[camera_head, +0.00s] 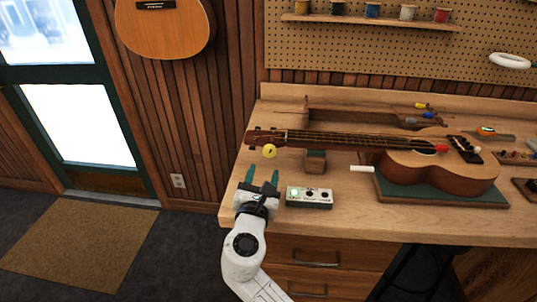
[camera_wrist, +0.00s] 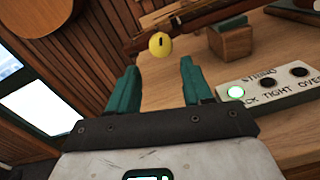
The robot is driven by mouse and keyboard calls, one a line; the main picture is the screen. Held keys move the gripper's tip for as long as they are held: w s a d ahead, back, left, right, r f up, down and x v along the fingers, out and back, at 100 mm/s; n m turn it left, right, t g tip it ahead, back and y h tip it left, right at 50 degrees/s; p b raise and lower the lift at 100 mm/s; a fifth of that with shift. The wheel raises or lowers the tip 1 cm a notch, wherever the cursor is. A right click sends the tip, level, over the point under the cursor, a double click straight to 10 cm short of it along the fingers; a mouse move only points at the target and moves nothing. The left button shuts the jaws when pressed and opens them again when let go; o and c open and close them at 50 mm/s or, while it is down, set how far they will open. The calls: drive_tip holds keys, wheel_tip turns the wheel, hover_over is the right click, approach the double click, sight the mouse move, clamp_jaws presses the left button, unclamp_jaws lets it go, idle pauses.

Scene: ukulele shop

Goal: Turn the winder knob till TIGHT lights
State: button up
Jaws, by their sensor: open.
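The yellow winder knob (camera_head: 269,151) hangs at the headstock end of a ukulele (camera_head: 440,165). It has a dark mark on its face, and it also shows in the wrist view (camera_wrist: 160,44). My gripper (camera_head: 262,176) is open and empty, with teal fingers pointing at the knob. In the wrist view the knob lies just beyond the gap between the fingertips (camera_wrist: 159,70), apart from them. A pale indicator box (camera_head: 309,196) stands right of my gripper. Its left lamp (camera_wrist: 236,92), above a label ending in "ACK", glows; the TIGHT lamp (camera_wrist: 270,83) and the OVER lamp (camera_wrist: 299,72) are dark.
A wooden neck support (camera_head: 315,162) stands under the ukulele neck. The body rests on a green-topped stand (camera_head: 400,191). A white rod (camera_head: 362,168) lies left of the body. The workbench (camera_head: 400,225) is clear around the indicator box. Drawers (camera_head: 318,252) are below its front edge.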

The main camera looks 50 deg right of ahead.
sight(269, 154)
drive_tip(key=x, duration=0.8)
drive_tip(key=shift+f, duration=0.1)
drive_tip(key=shift+c, duration=0.5)
drive_tip(key=c, duration=0.7)
